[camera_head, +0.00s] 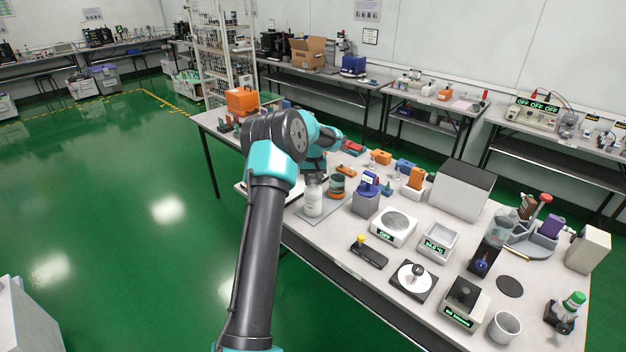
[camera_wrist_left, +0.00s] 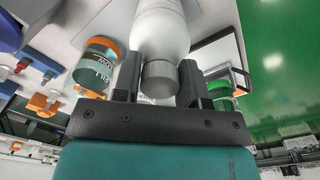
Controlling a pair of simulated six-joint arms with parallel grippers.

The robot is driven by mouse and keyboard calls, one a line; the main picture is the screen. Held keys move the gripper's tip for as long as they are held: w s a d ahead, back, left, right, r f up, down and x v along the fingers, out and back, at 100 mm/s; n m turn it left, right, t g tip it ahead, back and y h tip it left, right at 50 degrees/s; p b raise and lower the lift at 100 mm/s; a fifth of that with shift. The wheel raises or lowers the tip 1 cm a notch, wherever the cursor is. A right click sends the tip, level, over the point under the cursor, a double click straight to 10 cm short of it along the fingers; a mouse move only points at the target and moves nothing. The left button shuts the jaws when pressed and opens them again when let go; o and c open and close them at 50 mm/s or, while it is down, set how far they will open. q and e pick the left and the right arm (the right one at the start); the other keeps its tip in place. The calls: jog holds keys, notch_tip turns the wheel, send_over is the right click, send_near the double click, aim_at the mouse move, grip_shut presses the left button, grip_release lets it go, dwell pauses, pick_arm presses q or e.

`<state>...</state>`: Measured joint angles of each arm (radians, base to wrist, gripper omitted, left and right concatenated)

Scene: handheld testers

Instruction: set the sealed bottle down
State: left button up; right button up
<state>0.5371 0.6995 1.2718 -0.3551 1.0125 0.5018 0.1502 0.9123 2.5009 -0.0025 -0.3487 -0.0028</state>
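The sealed bottle (camera_head: 313,201) is white and upright, with a grey cap that shows in the wrist view, where the bottle's white body (camera_wrist_left: 160,30) rises beyond it. It is over a grey mat (camera_head: 327,212) near the table's front edge; I cannot tell whether its base touches the mat. My left gripper (camera_wrist_left: 161,85) has its dark fingers on both sides of the grey cap and is shut on it from above. In the head view my own arm hides most of that gripper. My right gripper is not in view.
A teal jar with orange bands (camera_head: 337,185) stands close beside the bottle, behind it to the right. A grey-blue block holder (camera_head: 366,203) and a white scale (camera_head: 394,226) are farther right. Many devices crowd the table's right half. Green floor lies beyond the front edge.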

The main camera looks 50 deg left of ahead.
pick_arm(q)
jog(key=o, duration=0.4)
jog(key=shift+c, duration=0.2)
jog(key=shift+r, duration=0.1)
notch_tip(320, 180, up, 12)
dwell(0.4)
